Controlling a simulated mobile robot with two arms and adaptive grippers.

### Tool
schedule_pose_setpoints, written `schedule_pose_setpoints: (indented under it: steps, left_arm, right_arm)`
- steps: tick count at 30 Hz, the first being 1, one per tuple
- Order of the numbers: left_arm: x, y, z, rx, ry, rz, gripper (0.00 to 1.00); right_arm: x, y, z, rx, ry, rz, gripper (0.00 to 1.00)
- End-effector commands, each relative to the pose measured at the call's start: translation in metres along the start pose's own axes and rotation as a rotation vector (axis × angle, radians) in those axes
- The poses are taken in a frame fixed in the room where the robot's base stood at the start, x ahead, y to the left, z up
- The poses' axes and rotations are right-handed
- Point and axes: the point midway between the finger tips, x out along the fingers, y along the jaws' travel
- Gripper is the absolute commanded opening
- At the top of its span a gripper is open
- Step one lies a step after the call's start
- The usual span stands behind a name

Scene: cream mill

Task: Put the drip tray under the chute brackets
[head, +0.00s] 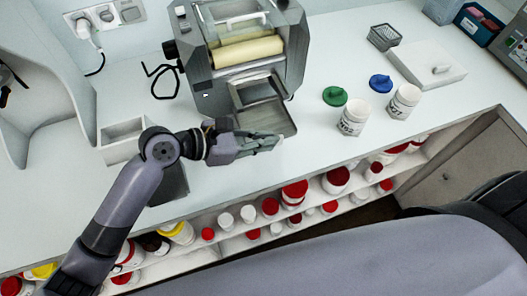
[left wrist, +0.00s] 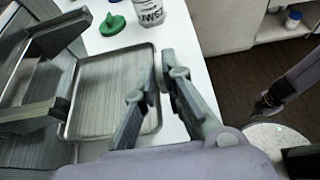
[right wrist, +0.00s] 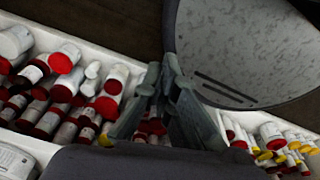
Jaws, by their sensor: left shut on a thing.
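The drip tray (head: 268,119), a shallow grey metal tray, lies on the white counter in front of the mill (head: 240,50). In the left wrist view the tray (left wrist: 108,88) has its far-left side at the two dark chute brackets (left wrist: 55,36), partly beneath them; its front part sticks out. My left gripper (head: 277,141) is at the tray's front edge, low over the counter. In the left wrist view my left gripper (left wrist: 155,85) is shut on the tray's rim. My right gripper (right wrist: 160,72) is away from the tray, before the shelf; its fingertips look close together, their gap unclear.
Two white jars (head: 354,117) and green (head: 335,96) and blue (head: 380,83) lids stand right of the tray. A grey open box (head: 122,138) is to the left. The counter's front edge runs close to my left gripper. Red-lidded jars (head: 294,192) fill the shelf below.

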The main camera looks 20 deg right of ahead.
Motion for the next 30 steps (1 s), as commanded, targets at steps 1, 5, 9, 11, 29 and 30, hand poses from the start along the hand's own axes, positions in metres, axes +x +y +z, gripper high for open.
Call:
schedule_pose_setpoints:
  steps: [1, 5, 9, 11, 29, 30]
  left_arm:
    - [0.005, -0.005, -0.012, -0.010, 0.007, -0.010, 0.00]
    - [0.010, -0.005, -0.022, -0.006, 0.005, -0.007, 0.00]
    - [0.016, -0.005, -0.035, -0.008, 0.006, -0.007, 0.00]
    - [0.020, -0.006, -0.044, -0.009, 0.007, -0.009, 0.00]
    - [0.029, -0.003, -0.062, -0.006, 0.008, -0.008, 0.22]
    - [0.029, -0.003, -0.062, -0.006, 0.008, -0.008, 0.25]
  right_arm:
    - [0.000, 0.000, 0.001, 0.000, -0.002, 0.000, 0.00]
    - [0.000, 0.000, 0.003, 0.000, -0.006, 0.000, 0.00]
    - [-0.001, -0.001, 0.009, 0.000, -0.015, -0.002, 0.00]
    - [-0.001, -0.002, 0.012, 0.001, -0.019, -0.002, 0.00]
    - [-0.004, -0.004, 0.011, 0.002, -0.019, -0.005, 0.00]
    - [-0.003, -0.005, 0.011, 0.002, -0.018, -0.006, 0.00]
